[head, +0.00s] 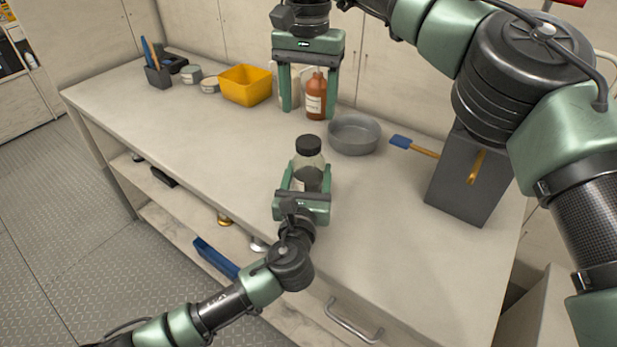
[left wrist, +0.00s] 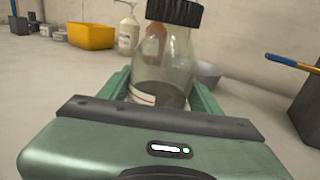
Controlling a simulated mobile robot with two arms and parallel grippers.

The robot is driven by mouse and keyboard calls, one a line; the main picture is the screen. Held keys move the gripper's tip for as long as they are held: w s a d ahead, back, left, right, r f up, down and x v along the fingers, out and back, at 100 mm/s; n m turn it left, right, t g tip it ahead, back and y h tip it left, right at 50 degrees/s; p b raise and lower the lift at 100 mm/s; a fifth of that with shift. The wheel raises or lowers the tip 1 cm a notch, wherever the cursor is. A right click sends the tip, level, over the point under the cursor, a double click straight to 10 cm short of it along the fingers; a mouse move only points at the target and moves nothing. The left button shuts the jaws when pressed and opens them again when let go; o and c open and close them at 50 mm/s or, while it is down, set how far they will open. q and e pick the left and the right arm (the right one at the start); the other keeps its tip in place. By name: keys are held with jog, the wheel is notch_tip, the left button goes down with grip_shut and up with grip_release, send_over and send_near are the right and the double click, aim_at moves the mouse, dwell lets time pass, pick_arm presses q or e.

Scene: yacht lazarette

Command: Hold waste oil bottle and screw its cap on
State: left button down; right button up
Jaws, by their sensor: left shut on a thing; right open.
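The waste oil bottle (head: 309,168) is clear glass with dark contents and stands upright near the middle of the counter. Its black cap (head: 308,145) sits on its mouth; I cannot tell how tightly. My left gripper (head: 304,184) is shut on the bottle's body from the front. My right gripper (head: 307,108) points down with fingers apart, empty, behind and above the bottle and cap.
A brown bottle (head: 316,97) and a white pump bottle (left wrist: 128,32) stand behind. A grey round pan (head: 354,135) is right of the bottle, then a blue brush (head: 402,142) and a dark grey block (head: 470,185). A yellow bin (head: 246,86) stands back left.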

aim_at(309, 141)
jog(key=m, duration=0.8)
jog(key=shift+m, duration=0.4)
jog(key=m, duration=0.8)
jog(key=shift+m, duration=0.3)
jog(key=shift+f, duration=0.1)
jog(key=shift+f, duration=3.95)
